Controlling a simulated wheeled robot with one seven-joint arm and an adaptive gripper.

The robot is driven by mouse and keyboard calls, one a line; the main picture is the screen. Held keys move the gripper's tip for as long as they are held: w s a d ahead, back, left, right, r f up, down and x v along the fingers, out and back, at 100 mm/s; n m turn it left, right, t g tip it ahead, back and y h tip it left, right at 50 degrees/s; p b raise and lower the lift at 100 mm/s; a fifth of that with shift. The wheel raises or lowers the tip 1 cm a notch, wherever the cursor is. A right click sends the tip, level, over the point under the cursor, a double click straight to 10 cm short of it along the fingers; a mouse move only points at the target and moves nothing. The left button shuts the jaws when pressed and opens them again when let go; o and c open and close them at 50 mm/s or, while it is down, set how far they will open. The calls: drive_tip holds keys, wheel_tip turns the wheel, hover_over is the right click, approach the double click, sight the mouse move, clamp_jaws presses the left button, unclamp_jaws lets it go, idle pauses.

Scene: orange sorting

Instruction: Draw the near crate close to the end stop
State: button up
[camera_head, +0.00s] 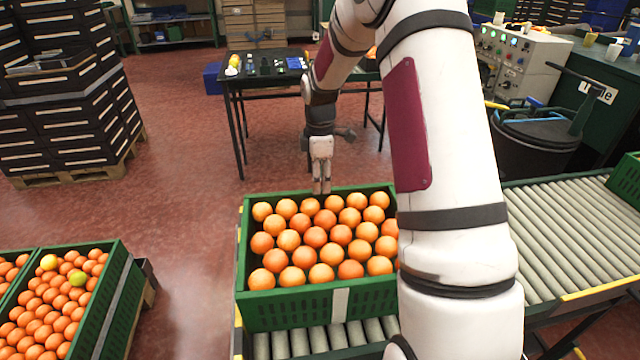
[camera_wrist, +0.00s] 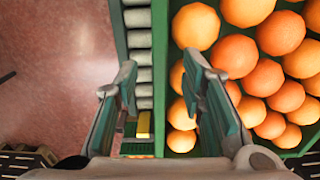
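The near crate (camera_head: 287,308) is green, full of oranges, and sits on a roller conveyor in the middle of the head view. Its wall (camera_wrist: 161,60) runs up the middle of the wrist view. My gripper (camera_head: 321,187) is at the crate's far rim. In the wrist view my gripper (camera_wrist: 160,76) is open, with one finger over the rollers side and the other over the oranges side of that wall. No clear contact shows. A yellow edge (camera_head: 238,338) marks the conveyor's left end; I cannot tell whether it is the end stop. My arm hides the crate's right end.
Bare rollers (camera_head: 570,225) extend to the right, with another green crate (camera_head: 627,182) at the right edge. Crates of oranges (camera_head: 116,300) stand lower left. A black table (camera_head: 262,77) stands behind, and a dark bin (camera_head: 538,138) is behind the conveyor. Red floor lies open to the left.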

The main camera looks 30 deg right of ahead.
wheel_tip(320, 180, up, 10)
idle(0.4)
idle(0.3)
drive_tip(key=s+a+r+m+t+h+p, duration=0.1)
drive_tip(key=s+a+r+m+p, duration=0.3)
drive_tip(key=s+r, duration=0.45)
drive_tip(key=s+a+r+m+t+p, duration=0.1)
drive_tip(key=s+a+r+m+p, duration=0.1)
drive_tip(key=s+a+r, duration=0.6)
drive_tip(key=s+a+r+m+p, duration=0.1)
drive_tip(key=s+r+m+p, duration=0.1)
drive_tip(key=s, duration=0.4)
drive_tip(key=s+a+r+m+t+p, duration=0.1)
drive_tip(key=s+a+m, duration=0.1)
drive_tip(key=s, duration=0.5)
drive_tip(key=s+a+r+m+t+y+p, duration=0.1)
drive_tip(key=s+a+r+m+p, duration=0.1)
drive_tip(key=s, duration=0.5)
drive_tip(key=shift+s+a+r+m+p, duration=0.25)
drive_tip(key=shift+r+m+p, duration=0.1)
drive_tip(key=shift+m, duration=0.15)
